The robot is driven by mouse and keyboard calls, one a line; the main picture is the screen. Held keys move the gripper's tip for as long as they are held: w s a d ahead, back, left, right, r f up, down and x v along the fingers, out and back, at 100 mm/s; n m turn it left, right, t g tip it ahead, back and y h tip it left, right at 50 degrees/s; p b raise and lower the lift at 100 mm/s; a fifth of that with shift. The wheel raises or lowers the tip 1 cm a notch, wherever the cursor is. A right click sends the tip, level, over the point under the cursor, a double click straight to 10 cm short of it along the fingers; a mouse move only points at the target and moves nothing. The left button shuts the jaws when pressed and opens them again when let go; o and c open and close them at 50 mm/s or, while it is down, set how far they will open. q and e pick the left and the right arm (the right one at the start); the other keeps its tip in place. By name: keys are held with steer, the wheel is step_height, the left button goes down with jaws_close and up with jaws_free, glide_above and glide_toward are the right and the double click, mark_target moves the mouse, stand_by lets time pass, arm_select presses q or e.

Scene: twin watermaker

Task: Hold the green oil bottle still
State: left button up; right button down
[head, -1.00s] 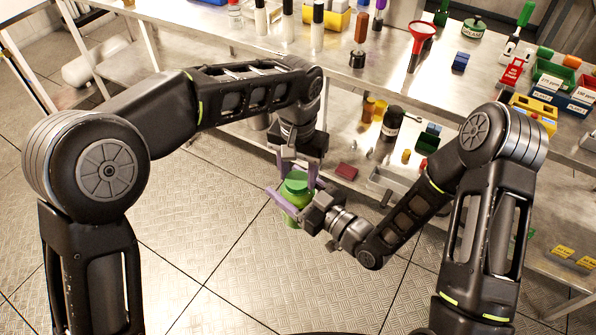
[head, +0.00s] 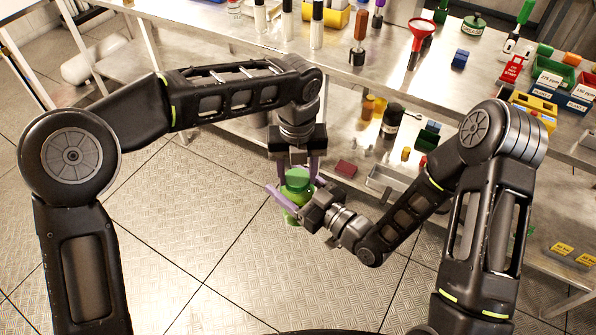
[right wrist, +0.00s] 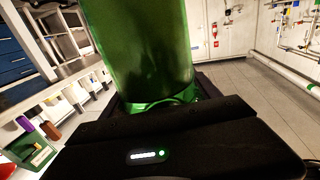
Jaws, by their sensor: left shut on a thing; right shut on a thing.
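The green oil bottle (head: 292,217) is held in the air in front of the bench, upright or nearly so, with its green cap (head: 297,177) on top. My right gripper (head: 291,203) is shut on the bottle's body from the right, its purple fingers around it. My left gripper (head: 299,172) points down from above and is shut on the cap, one purple finger on each side. In the right wrist view the bottle's green body (right wrist: 145,50) fills the upper middle, close against the gripper. Its lower part is partly hidden by my right gripper in the head view.
A lower shelf holds a dark bottle (head: 391,121) and a red block (head: 346,168). The floor around the bottle is clear.

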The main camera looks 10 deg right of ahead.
arm_select(q)
steer(key=m, duration=0.5)
steer(key=shift+a, duration=0.1)
steer(key=m, duration=0.3)
steer(key=shift+w, duration=0.1)
steer(key=o, duration=1.3)
steer(key=shift+r, duration=2.3)
steer(key=shift+c, duration=0.4)
